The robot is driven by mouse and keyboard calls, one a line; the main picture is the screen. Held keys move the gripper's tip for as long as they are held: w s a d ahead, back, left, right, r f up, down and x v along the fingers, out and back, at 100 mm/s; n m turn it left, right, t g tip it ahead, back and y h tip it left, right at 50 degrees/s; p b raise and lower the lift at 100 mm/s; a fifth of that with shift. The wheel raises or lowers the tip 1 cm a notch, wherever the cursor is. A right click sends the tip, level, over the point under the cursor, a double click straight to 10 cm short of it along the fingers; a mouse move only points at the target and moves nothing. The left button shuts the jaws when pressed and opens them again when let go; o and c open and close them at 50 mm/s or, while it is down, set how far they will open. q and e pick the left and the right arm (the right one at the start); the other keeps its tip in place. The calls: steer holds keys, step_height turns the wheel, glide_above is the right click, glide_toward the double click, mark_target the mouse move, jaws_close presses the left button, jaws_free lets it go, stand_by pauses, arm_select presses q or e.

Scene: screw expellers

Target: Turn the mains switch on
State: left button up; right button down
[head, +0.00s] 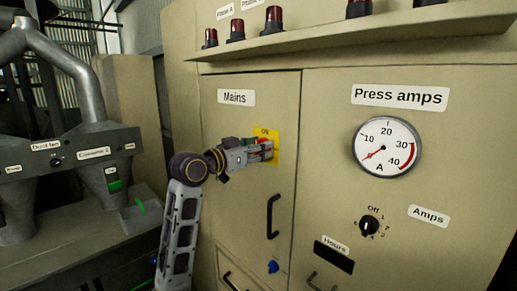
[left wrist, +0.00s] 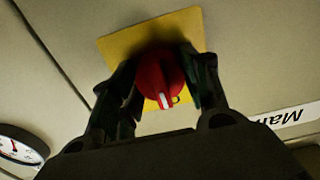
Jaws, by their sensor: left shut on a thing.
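The mains switch is a red rotary knob (left wrist: 160,78) with a white pointer mark, on a yellow plate (left wrist: 120,47) under the "Mains" label (head: 236,97). In the head view the plate (head: 274,134) shows beside my left gripper (head: 266,150), which covers most of the knob. In the left wrist view my left gripper (left wrist: 160,85) has one finger on each side of the knob and is shut on it. The white mark points toward the gripper's palm, slightly to the right. The text on the plate is partly hidden. My right gripper is not in view.
The beige cabinet carries a Press amps gauge (head: 387,146), an Amps selector (head: 369,226) and a black door handle (head: 273,216) below the switch. A ledge with red lamps (head: 273,20) runs above. A grey control box (head: 70,152) stands left.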

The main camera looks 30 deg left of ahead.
arm_select(q)
steer(key=c, duration=0.5)
